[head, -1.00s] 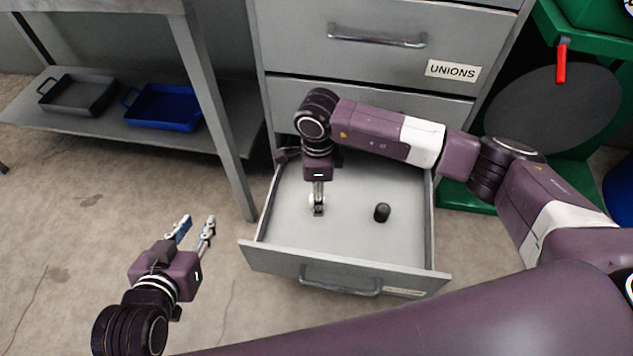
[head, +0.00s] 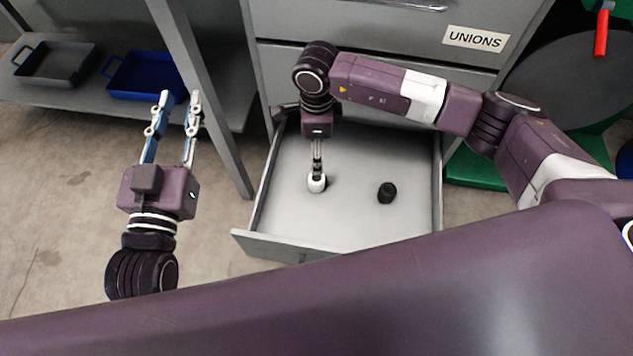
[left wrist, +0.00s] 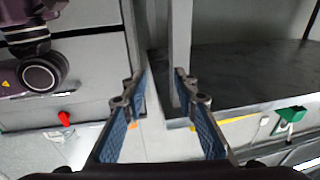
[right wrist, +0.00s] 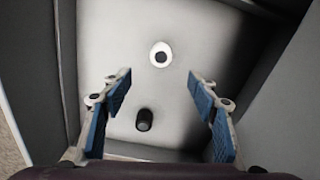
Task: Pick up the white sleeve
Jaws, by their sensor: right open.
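The white sleeve (head: 316,184) stands in the open drawer (head: 352,225), left of a small black cylinder (head: 387,192). In the right wrist view the sleeve (right wrist: 160,54) shows as a white ring with a dark centre. My right gripper (head: 317,165) points down into the drawer over the sleeve. In its wrist view its fingers (right wrist: 160,80) are apart, with nothing between the tips, and the sleeve lies beyond them. My left gripper (head: 180,97) is open and empty, left of the drawer and outside it. The left wrist view shows its spread fingers (left wrist: 158,76).
The drawer belongs to a grey cabinet with a UNIONS label (head: 476,39). A grey tray (head: 54,66) and a blue tray (head: 142,76) sit on a low shelf at the left. A table leg (head: 203,90) stands between shelf and drawer.

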